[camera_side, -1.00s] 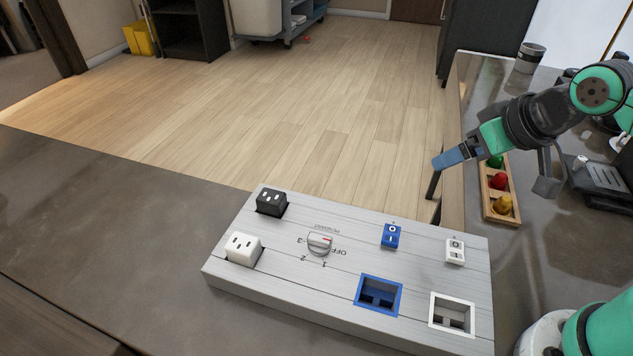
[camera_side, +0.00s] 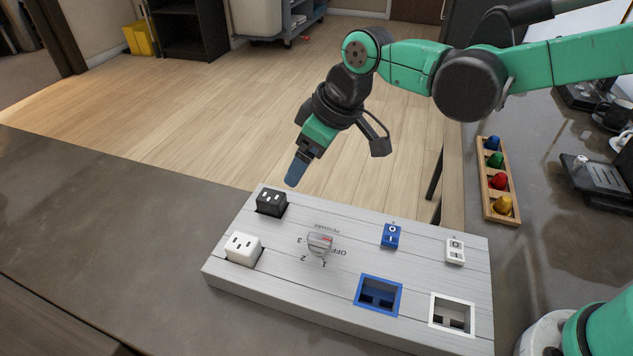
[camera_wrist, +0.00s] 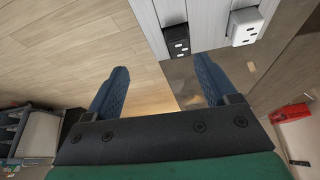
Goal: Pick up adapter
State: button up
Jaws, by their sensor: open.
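Two adapter-like blocks sit at the left end of the grey panel (camera_side: 330,285): a black one (camera_side: 271,202) at the back and a white one (camera_side: 243,248) in front. I cannot tell which one is meant. Both also show at the top of the wrist view, the black block (camera_wrist: 177,40) and the white block (camera_wrist: 244,27). My gripper (camera_side: 296,172) hangs above the panel's back left edge, near the black block and apart from it. In the wrist view its blue fingers (camera_wrist: 160,72) are spread with nothing between them.
The panel also holds a rotary knob (camera_side: 319,245), a blue switch (camera_side: 391,236), a white switch (camera_side: 455,251), a blue-framed recess (camera_side: 379,281) and a white-framed recess (camera_side: 438,321). A wooden tray (camera_side: 488,206) with coloured pieces lies at right. The counter left of the panel is clear.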

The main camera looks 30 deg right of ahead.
aim_at(273, 197)
jog(key=shift+n+g, duration=0.3)
jog(key=shift+n, duration=0.3)
jog(key=a+f, duration=0.2)
jog(key=a, duration=0.1)
jog(key=shift+w+a+f, duration=0.15)
jog(key=shift+w, duration=0.2)
jog(key=shift+x, duration=2.65)
grip_shut()
